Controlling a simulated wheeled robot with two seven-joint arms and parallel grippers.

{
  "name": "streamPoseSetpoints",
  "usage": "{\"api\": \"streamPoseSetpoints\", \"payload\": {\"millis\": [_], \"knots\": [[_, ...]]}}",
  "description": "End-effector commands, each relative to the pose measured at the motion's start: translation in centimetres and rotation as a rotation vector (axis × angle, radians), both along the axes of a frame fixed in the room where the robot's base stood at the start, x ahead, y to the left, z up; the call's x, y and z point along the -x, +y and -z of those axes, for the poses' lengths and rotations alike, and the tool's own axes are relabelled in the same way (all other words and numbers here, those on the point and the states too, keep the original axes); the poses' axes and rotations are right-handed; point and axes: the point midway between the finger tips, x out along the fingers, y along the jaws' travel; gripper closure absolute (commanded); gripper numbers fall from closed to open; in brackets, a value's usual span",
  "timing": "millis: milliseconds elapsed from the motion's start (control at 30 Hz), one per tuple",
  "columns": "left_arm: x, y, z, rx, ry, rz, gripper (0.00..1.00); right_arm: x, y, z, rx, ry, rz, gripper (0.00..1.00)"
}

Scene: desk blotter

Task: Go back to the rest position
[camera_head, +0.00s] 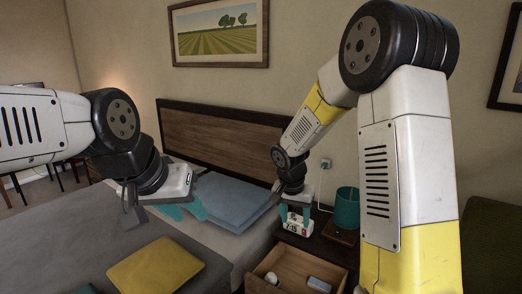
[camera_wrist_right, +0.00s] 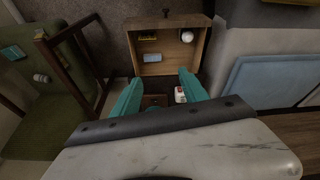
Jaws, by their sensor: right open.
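My right gripper (camera_head: 295,219) is above the nightstand beside the bed, with its teal fingers pointing down. A small white clock reading about 7:15 (camera_head: 297,229) stands just below and behind the fingers. In the right wrist view, the right gripper (camera_wrist_right: 159,88) has its two teal fingers spread, and the clock (camera_wrist_right: 180,95) shows near the right finger. I cannot tell whether they touch. My left gripper (camera_head: 190,213) is over the bed at the left, its teal fingers apart with nothing seen between them.
An open wooden drawer (camera_head: 295,264) juts out below, holding a white round item (camera_head: 271,278) and a bluish box (camera_head: 319,284). A teal cylinder (camera_head: 347,207) stands on the nightstand. A green chair (camera_wrist_right: 45,85) stands nearby.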

Motion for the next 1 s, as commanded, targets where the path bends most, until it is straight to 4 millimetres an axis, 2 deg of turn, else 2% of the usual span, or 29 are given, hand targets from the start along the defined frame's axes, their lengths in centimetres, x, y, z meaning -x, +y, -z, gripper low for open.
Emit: {"api": "streamPoseSetpoints", "payload": {"millis": [33,200,300,500,600,733,833,1000], "knots": [[0.0,0.0,0.0,0.0,0.0,0.0,0.64,1.1,-0.7,-2.4,-0.023,-0.018,-0.015,0.48],[0.0,0.0,0.0,0.0,0.0,0.0,0.64,5.6,-2.6,-8.4,-0.079,-0.061,-0.105,0.48],[0.0,0.0,0.0,0.0,0.0,0.0,0.64,8.5,-3.4,-11.3,-0.108,-0.097,-0.166,0.48],[0.0,0.0,0.0,0.0,0.0,0.0,0.64,14.9,-4.3,-15.6,-0.144,-0.186,-0.303,0.48],[0.0,0.0,0.0,0.0,0.0,0.0,0.64,17.9,-4.4,-16.9,-0.151,-0.234,-0.369,0.48],[0.0,0.0,0.0,0.0,0.0,0.0,0.64,20.6,-4.2,-17.8,-0.15,-0.286,-0.44,0.48],[0.0,0.0,0.0,0.0,0.0,0.0,0.64,21.9,-4.0,-18.0,-0.147,-0.31,-0.475,0.48],[0.0,0.0,0.0,0.0,0.0,0.0,0.64,22.6,-3.9,-18.1,-0.144,-0.322,-0.497,0.48]]}}
